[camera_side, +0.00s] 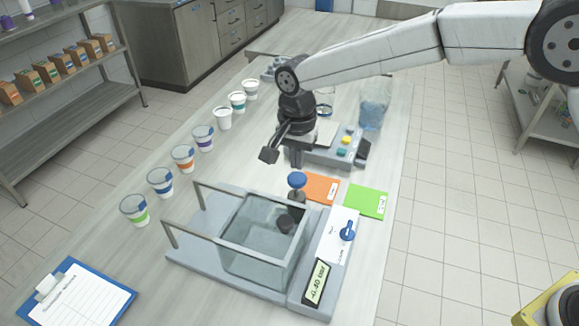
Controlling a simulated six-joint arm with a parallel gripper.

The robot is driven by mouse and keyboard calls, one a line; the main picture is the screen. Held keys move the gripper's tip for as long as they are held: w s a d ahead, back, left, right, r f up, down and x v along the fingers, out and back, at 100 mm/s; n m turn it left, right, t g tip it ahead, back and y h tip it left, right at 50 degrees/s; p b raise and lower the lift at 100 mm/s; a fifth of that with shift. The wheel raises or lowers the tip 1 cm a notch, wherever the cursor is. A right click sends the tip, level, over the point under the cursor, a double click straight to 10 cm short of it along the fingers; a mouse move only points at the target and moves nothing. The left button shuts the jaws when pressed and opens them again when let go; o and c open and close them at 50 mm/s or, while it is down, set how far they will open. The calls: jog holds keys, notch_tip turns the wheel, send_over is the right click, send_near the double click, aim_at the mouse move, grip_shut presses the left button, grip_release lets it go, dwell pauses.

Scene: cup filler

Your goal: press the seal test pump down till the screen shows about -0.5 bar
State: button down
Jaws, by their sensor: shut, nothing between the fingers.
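The seal test station has a grey base, a clear tank (252,262) and a screen (316,283) on its front right corner. The screen seems to read -0.40 bar. The pump's round blue knob (297,180) stands on a short stem behind the tank. My gripper (270,154) is shut and empty, above and to the left of the knob in the picture, apart from it. A dark round object (286,222) shows in the tank; I cannot tell what it is. A blue turn handle (347,231) sits on the white panel right of the tank.
A metal rail (190,236) borders the tank's left side. Orange (320,187) and green (366,201) cards lie right of the knob. A device with coloured buttons (345,140) stands behind. Several lidded cups (183,158) line the left; a clipboard (75,293) lies front left.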

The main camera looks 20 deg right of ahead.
aim_at(297, 178)
notch_tip(297, 178, up, 8)
dwell(0.4)
jog(key=shift+a, duration=0.1)
dwell(1.1)
notch_tip(297, 178, up, 3)
jog(key=shift+r, duration=0.15)
dwell(0.5)
notch_tip(297, 178, down, 14)
jog(key=shift+f, duration=0.1)
dwell(0.7)
jog(key=shift+f, duration=1.8)
